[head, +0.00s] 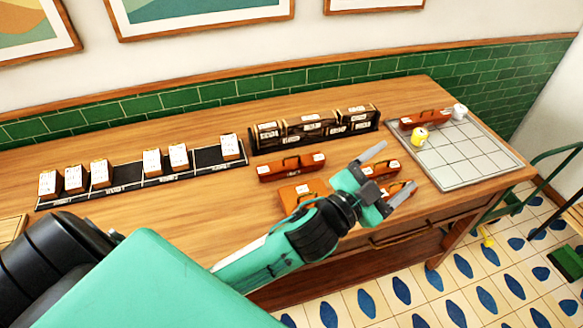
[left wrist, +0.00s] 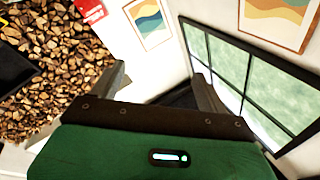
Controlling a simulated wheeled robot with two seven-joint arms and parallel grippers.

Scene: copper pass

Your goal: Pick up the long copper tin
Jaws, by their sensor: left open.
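A long, low copper tin (head: 291,167) with a dark handle and white label lies on the wooden table, left of my left gripper. A wider copper tin (head: 303,192) sits just in front of it, partly covered by my arm. Two smaller copper tins, one (head: 379,171) behind and one (head: 398,189) lower down, show around my fingers, partly hidden. Another longish copper tin (head: 425,119) is on the grey tray. My left gripper (head: 391,173) is open and appears empty above the small tins. In the left wrist view its fingers (left wrist: 160,85) are apart, with no tin between them.
A black rack (head: 105,192) holds several labelled boxes at the left. A dark rack (head: 313,131) with labelled tins stands behind the long tin.

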